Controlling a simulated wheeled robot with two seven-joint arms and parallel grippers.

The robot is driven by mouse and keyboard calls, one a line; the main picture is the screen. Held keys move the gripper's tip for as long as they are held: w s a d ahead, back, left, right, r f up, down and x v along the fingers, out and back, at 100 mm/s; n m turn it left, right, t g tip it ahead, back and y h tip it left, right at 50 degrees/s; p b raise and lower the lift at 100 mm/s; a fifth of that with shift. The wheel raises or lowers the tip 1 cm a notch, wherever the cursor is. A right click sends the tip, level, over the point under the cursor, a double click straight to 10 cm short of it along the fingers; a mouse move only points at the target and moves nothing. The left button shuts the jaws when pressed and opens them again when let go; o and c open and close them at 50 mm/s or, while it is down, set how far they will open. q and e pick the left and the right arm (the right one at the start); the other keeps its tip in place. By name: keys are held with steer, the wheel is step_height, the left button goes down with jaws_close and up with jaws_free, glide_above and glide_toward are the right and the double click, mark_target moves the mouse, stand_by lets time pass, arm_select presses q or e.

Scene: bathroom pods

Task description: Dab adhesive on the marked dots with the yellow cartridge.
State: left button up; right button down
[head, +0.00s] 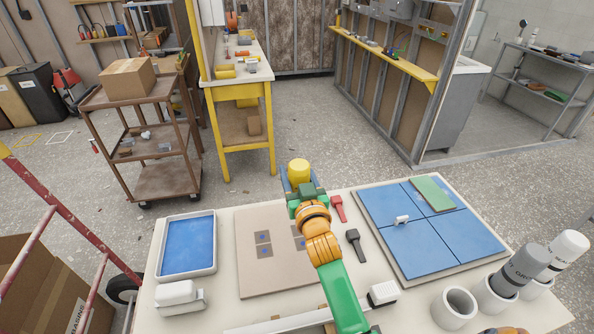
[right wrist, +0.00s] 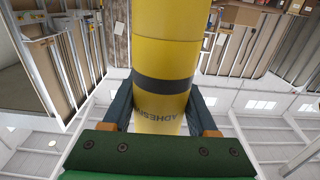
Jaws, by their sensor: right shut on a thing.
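My right gripper (head: 300,185) reaches over the table's far edge, shut on the yellow cartridge (head: 299,169). In the right wrist view the fingers of the right gripper (right wrist: 162,108) clasp the yellow cartridge (right wrist: 166,60), which has a dark band and the word ADHESIVE. Its tip is not visible. A beige board (head: 262,281) lies on the table below and left of my arm. It carries small grey squares with blue dots (head: 263,237); another square (head: 298,243) is partly hidden by my arm. My left gripper is not in view.
A white tray with a blue inside (head: 188,243) lies left of the board. Red (head: 338,208) and black (head: 356,246) tools lie right of my arm, beside a blue-tiled panel (head: 420,245). Grey (head: 526,267) and white (head: 568,246) cartridges stand in holders at front right.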

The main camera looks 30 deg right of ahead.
arm_select(q)
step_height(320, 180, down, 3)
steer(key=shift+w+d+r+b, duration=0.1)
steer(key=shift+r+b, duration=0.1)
steer(key=shift+b, duration=0.5)
arm_select(e)
step_height(320, 180, down, 3)
steer(key=shift+w+d+r, duration=0.15)
steer(key=shift+r, duration=0.1)
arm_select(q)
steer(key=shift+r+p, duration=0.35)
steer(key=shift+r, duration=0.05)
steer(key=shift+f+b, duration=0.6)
arm_select(e)
steer(key=shift+f, duration=0.8)
steer(key=shift+s, duration=0.2)
arm_select(q)
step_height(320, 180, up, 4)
steer(key=p, duration=0.4)
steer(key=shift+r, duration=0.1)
arm_select(e)
step_height(320, 180, up, 4)
steer(key=shift+r, duration=0.1)
steer(key=shift+w, duration=0.15)
